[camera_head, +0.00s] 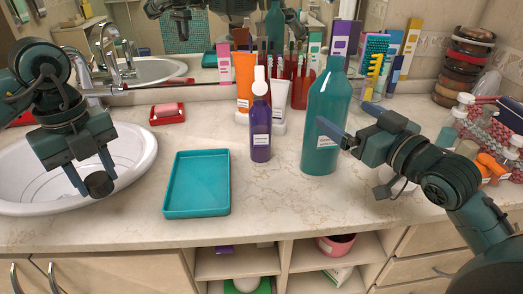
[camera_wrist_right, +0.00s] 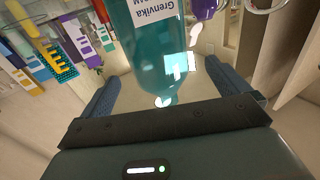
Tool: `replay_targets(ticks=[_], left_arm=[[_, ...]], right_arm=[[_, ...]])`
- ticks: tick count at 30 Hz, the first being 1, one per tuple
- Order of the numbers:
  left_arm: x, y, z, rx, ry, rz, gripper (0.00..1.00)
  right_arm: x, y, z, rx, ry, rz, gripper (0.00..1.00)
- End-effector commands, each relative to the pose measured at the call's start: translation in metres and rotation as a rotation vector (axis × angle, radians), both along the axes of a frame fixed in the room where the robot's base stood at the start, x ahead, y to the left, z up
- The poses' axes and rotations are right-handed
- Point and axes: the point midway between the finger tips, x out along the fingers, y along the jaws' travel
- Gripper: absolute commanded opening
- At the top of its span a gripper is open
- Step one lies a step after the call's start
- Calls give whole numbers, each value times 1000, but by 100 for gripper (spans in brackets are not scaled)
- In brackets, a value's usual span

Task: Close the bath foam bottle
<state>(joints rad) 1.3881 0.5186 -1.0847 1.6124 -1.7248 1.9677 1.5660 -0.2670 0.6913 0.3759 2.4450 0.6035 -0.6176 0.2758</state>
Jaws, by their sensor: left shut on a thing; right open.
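The bath foam bottle (camera_head: 325,105) is tall and teal with a white label, upright on the counter right of centre. No cap shows on its neck. It also fills the upper middle of the right wrist view (camera_wrist_right: 160,45). My right gripper (camera_head: 341,114) is open at the bottle's right side, one finger across its front and the other to its right. I cannot tell if the fingers touch it. My left gripper (camera_head: 92,184) is shut on a small dark round cap (camera_head: 98,185), held above the sink, well left of the bottle.
A teal tray (camera_head: 197,206) and a purple bottle (camera_head: 260,130) stand between the grippers. Tubes, a red brush holder (camera_head: 300,90) and boxes stand behind. A red soap dish (camera_head: 167,114) is by the sink (camera_head: 35,180). The front counter is clear.

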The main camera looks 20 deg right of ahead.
Motion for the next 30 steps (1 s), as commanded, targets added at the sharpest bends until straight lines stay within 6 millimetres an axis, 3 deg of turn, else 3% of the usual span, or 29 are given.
replay_targets(ticks=[4, 17, 24, 30], left_arm=[[0, 0, 5, 0, -1, 0, 17], [0, 0, 5, -1, -1, 0, 17], [0, 0, 11, -1, -1, 0, 17], [0, 0, 13, -1, -1, 0, 17]], right_arm=[[11, 2, 2, 0, -1, 0, 100], [17, 3, 1, 0, 0, -1, 100], [50, 8, -5, 1, -2, -1, 100], [64, 12, -7, -1, 0, 1, 100]])
